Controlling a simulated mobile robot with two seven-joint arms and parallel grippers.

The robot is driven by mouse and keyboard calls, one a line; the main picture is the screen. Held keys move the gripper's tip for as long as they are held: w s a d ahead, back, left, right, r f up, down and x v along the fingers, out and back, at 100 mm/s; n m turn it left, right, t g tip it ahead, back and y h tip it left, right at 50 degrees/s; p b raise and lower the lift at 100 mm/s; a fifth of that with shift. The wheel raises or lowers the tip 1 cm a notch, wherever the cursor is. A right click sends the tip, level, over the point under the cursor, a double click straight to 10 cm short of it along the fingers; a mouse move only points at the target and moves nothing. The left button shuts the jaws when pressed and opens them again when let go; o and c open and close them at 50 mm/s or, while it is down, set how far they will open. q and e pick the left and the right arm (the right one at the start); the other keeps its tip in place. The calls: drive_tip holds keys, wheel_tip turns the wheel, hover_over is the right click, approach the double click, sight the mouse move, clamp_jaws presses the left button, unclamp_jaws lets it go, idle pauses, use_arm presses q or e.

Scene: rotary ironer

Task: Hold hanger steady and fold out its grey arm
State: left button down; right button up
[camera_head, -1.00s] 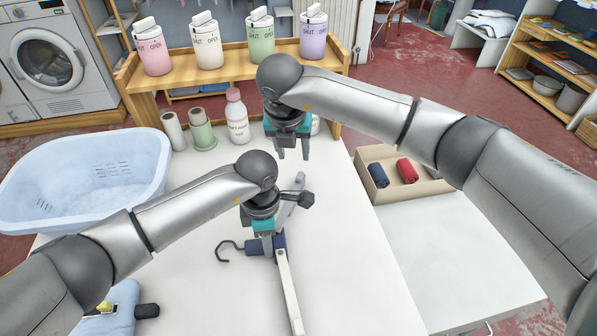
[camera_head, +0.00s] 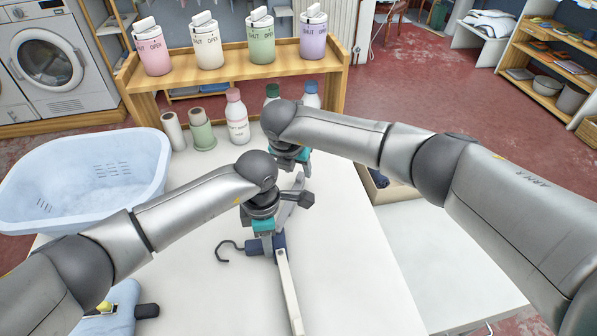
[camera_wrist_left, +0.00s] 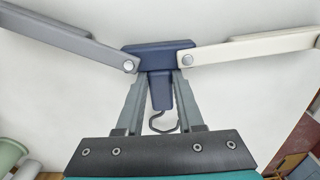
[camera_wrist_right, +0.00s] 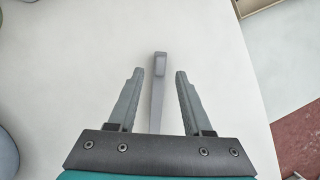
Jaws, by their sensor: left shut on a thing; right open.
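The hanger lies over the white table with a navy hub (camera_head: 280,243), a dark hook (camera_head: 225,252), a white arm (camera_head: 288,290) pointing to the front and a grey arm (camera_head: 287,212) pointing to the back. In the left wrist view the grey arm (camera_wrist_left: 60,36) and white arm (camera_wrist_left: 250,48) spread from the hub (camera_wrist_left: 165,60). My left gripper (camera_wrist_left: 160,82) is shut on the hub's stem. My right gripper (camera_wrist_right: 158,74) is open above the grey arm's far end (camera_wrist_right: 159,65), which shows between its fingers; contact is not visible. My wrist hides part of that end in the head view.
A blue basket (camera_head: 85,180) stands at the left. Several bottles and rolls, including a pink-capped bottle (camera_head: 237,118), stand at the back below a wooden shelf (camera_head: 235,77). A partly hidden box (camera_head: 395,190) is at the right.

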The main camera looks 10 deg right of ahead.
drive_tip(key=shift+x, duration=1.4)
clamp_jaws()
idle(0.5)
